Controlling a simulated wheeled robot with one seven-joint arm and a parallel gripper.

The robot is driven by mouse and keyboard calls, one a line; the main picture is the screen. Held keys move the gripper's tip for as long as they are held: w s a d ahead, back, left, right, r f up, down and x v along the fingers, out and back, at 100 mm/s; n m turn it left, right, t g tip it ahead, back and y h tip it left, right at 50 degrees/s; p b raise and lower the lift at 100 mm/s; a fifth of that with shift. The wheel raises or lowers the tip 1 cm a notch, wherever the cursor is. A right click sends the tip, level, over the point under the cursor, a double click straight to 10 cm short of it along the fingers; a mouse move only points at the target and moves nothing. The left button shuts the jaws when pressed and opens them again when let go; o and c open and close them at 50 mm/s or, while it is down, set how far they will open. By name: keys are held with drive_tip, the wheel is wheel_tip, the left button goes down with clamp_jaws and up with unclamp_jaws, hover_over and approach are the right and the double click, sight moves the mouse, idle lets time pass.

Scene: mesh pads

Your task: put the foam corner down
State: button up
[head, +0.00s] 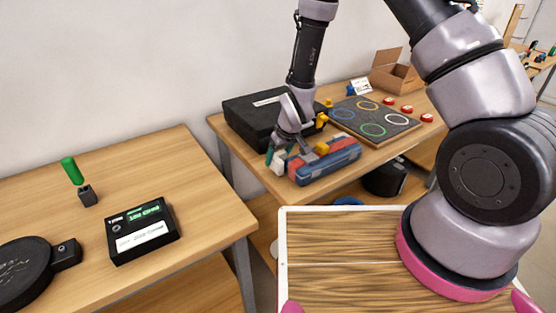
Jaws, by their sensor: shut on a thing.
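My gripper (279,155) hangs at the front left edge of the far table, left of a red and blue case. It is shut on a small pale piece, which looks like the foam corner (278,166). The piece is small in the picture and partly covered by the fingers. I cannot tell whether it touches the case or the table edge.
The red and blue case (325,164) with yellow latches lies beside my gripper. Behind are a black case (252,115) and a dark board with coloured rings (374,119). The near left table (150,160) has free room behind a black box (140,232).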

drive_tip(key=shift+f, duration=0.6)
drive_tip(key=o, duration=1.4)
drive_tip(key=shift+f, duration=0.15)
drive_tip(key=v, duration=1.2)
drive_tip(key=shift+r, duration=0.3)
